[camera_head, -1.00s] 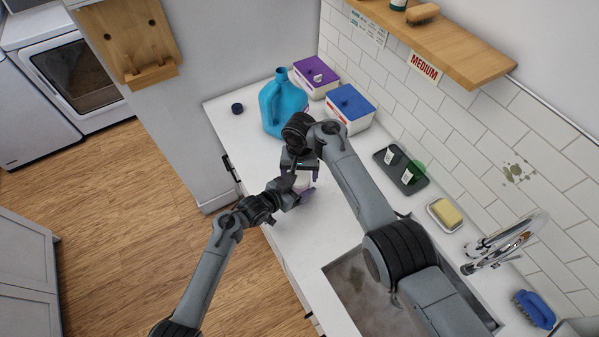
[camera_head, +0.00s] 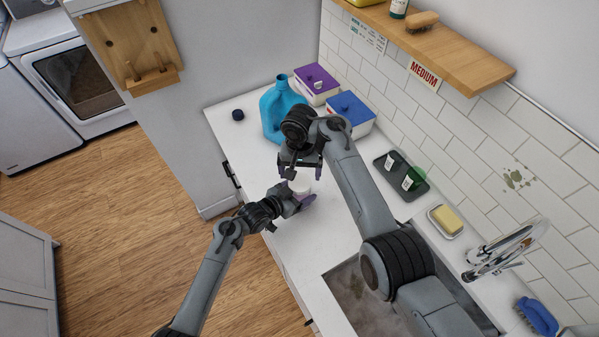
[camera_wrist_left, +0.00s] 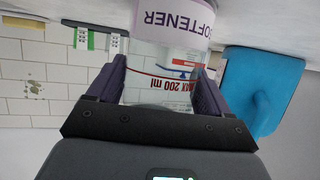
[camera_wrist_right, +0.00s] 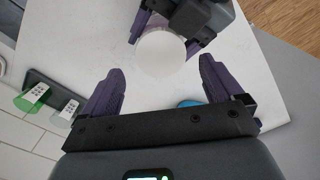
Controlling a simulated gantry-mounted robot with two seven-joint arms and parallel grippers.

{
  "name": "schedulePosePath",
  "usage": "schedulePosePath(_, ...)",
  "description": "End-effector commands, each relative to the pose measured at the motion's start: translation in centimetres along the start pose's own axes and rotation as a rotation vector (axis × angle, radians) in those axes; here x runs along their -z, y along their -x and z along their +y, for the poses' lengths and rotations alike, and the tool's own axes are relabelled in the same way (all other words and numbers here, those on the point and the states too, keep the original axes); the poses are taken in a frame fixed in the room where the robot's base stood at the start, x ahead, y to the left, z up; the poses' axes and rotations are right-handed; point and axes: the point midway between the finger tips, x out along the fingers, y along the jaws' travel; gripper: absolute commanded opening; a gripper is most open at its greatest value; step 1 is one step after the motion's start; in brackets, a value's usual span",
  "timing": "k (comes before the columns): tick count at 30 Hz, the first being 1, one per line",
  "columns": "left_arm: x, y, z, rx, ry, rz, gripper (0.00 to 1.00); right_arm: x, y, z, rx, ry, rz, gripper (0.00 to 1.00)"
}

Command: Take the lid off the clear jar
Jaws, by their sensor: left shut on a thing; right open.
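The clear jar (camera_wrist_left: 158,88) stands on the counter with a "SOFTENER" band and a red "MAX 200 ml" line, upside down in the left wrist view. My left gripper (camera_head: 303,199) is shut on its side, one finger on each side. A round white lid-like top (camera_wrist_right: 161,53) covers the jar in the right wrist view, and a bit of this white top (camera_head: 299,187) shows in the head view. My right gripper (camera_head: 301,172) is open and empty above the jar. Its fingers (camera_wrist_right: 161,66) are apart from the white top.
A blue jug (camera_head: 277,107) stands behind, beside a purple-lidded box (camera_head: 316,84) and a blue-lidded box (camera_head: 350,110). A dark tray (camera_head: 397,166) with small cups, a yellow sponge (camera_head: 447,217) and a sink (camera_head: 350,285) lie to the right. A dark cap (camera_head: 238,115) sits at the far left.

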Motion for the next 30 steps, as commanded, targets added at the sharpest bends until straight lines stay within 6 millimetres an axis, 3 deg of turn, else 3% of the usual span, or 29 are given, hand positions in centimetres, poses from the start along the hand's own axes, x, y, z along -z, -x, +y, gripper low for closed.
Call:
schedulePosePath(9, -0.1, 0.0, -0.1, 0.002, 0.000, -0.002, 0.00, 1.8, 3.1, 1.1, -0.028, -0.294, 0.029, 0.94)
schedulePosePath(17, -0.1, 0.1, -0.1, 0.002, 0.000, -0.002, 0.00, 1.2, 4.8, 0.7, 0.002, -0.560, 0.021, 0.94)
schedulePosePath(30, -0.1, 0.1, -0.1, 0.002, 0.000, -0.002, 0.00, 0.0, -0.2, 0.0, 0.006, -0.584, -0.001, 0.94)
